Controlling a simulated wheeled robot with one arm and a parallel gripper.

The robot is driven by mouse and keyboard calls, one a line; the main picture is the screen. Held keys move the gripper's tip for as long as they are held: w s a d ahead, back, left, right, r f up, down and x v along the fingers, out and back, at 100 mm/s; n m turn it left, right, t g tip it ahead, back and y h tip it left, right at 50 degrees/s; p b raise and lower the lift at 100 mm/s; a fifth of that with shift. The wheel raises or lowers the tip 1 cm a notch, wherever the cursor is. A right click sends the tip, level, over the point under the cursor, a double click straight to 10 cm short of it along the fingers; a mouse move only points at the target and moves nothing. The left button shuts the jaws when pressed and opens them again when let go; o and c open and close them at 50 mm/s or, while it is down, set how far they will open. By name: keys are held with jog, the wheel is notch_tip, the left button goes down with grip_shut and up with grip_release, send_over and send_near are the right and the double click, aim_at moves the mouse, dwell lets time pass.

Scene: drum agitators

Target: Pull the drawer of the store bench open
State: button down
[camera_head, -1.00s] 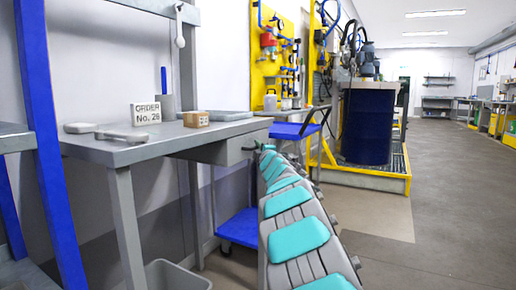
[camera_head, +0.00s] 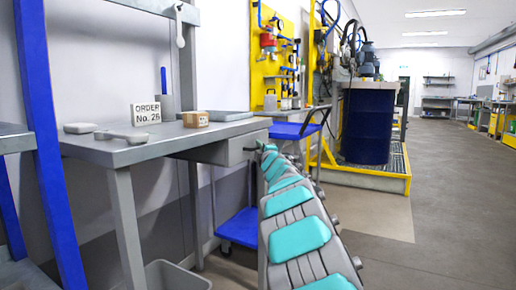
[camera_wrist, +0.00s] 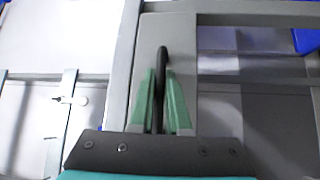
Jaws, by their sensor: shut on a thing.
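The store bench (camera_head: 105,151) is a grey metal bench at the left in the head view. Its grey drawer (camera_head: 232,152) sits under the right end of the top, and its front looks about flush with the bench edge. In the wrist view the drawer front (camera_wrist: 180,62) is a plain grey panel with a dark bar handle (camera_wrist: 162,58). My gripper (camera_wrist: 161,75) has two green fingers, one on each side of the handle, shut on it. In the head view my arm reaches along to the drawer front and largely hides the fingers and handle.
On the bench top are an order sign (camera_head: 146,113), a small cardboard box (camera_head: 195,119) and a grey tray (camera_head: 217,116). A blue trolley (camera_head: 240,228) stands beyond the drawer, and a grey bin (camera_head: 176,276) is below the bench. The floor at right (camera_head: 450,200) is clear.

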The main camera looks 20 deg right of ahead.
jog(key=s+d+p, duration=0.5)
jog(key=s+d, duration=1)
jog(key=s, duration=0.4)
jog(key=shift+s+d+p, duration=0.2)
jog(key=shift+s+p, duration=0.2)
jog(key=c, duration=1.2)
grip_release()
jog(key=shift+s, duration=0.1)
jog(key=s, duration=0.5)
jog(key=s+a+f, duration=0.1)
jog(key=s, duration=0.1)
jog(key=shift+s, duration=0.25)
